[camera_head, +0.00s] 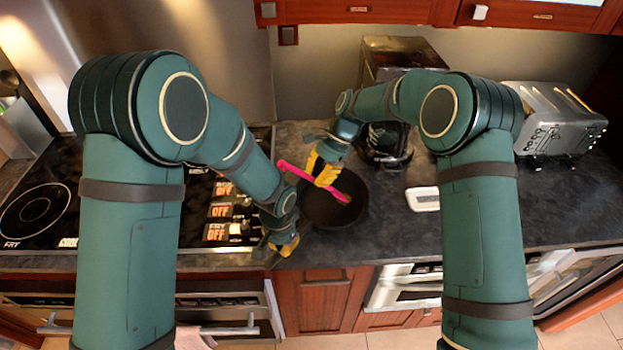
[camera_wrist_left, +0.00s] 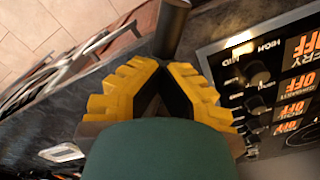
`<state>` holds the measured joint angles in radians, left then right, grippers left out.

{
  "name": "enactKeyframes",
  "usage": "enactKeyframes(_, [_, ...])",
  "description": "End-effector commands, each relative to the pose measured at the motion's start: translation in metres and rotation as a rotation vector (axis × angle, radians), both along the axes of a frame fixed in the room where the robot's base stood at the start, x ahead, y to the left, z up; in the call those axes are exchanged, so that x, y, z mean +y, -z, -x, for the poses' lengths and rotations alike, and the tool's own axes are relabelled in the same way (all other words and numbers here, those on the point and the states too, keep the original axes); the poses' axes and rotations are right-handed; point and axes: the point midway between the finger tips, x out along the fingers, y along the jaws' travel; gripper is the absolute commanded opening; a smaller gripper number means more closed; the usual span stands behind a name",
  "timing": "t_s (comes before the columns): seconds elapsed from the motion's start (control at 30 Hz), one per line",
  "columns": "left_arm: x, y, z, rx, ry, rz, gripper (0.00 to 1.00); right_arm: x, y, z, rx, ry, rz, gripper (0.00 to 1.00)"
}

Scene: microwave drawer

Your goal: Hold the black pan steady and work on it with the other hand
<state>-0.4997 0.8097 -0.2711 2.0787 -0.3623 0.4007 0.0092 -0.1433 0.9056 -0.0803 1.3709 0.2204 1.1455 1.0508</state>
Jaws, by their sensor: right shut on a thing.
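The black pan (camera_head: 345,212) lies on the dark counter, right of the stove, in the head view. My right gripper (camera_head: 322,174) is above the pan and shut on a pink utensil (camera_head: 292,168), whose lower end reaches into the pan. My left gripper (camera_head: 286,246) is at the counter's front edge, on the front-left side of the pan. In the left wrist view its yellow fingers (camera_wrist_left: 166,72) come together at a dark round handle (camera_wrist_left: 172,32) that sticks out past them. Whether they press on it is hidden. The pan's bowl does not show there.
The black stove (camera_head: 90,190) with knobs on its front-right part is on the left. A toaster (camera_head: 560,118) stands at the back right, and a dark appliance (camera_head: 402,55) stands behind the pan. A small white item (camera_head: 422,199) lies right of the pan, with bare counter around it.

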Motion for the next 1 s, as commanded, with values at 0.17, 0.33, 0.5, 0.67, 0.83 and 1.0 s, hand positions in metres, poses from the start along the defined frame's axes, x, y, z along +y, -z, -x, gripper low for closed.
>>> enactKeyframes(0.17, [0.001,0.002,0.002,0.005,0.0,-0.002,0.0,-0.01,0.003,-0.005,-0.001,0.005,0.008,0.0])
enactKeyframes(0.33, [0.001,0.002,0.002,0.005,0.0,-0.002,0.0,-0.005,0.002,-0.002,-0.001,0.003,0.007,0.0])
enactKeyframes(0.5, [0.0,0.001,0.001,0.004,0.0,-0.002,0.0,0.007,0.0,0.005,0.0,0.0,0.003,0.0])
enactKeyframes(0.67, [0.0,0.001,0.001,0.002,0.0,0.0,0.0,0.016,-0.002,0.01,0.001,0.0,0.002,0.0])
enactKeyframes(0.83, [0.0,0.001,0.001,0.002,0.0,0.0,0.0,0.02,-0.002,0.012,0.0,0.001,0.0,0.0])
enactKeyframes(1.0, [0.0,0.001,0.0,0.001,0.0,-0.001,0.0,0.029,-0.001,0.017,0.0,-0.001,0.0,0.0])
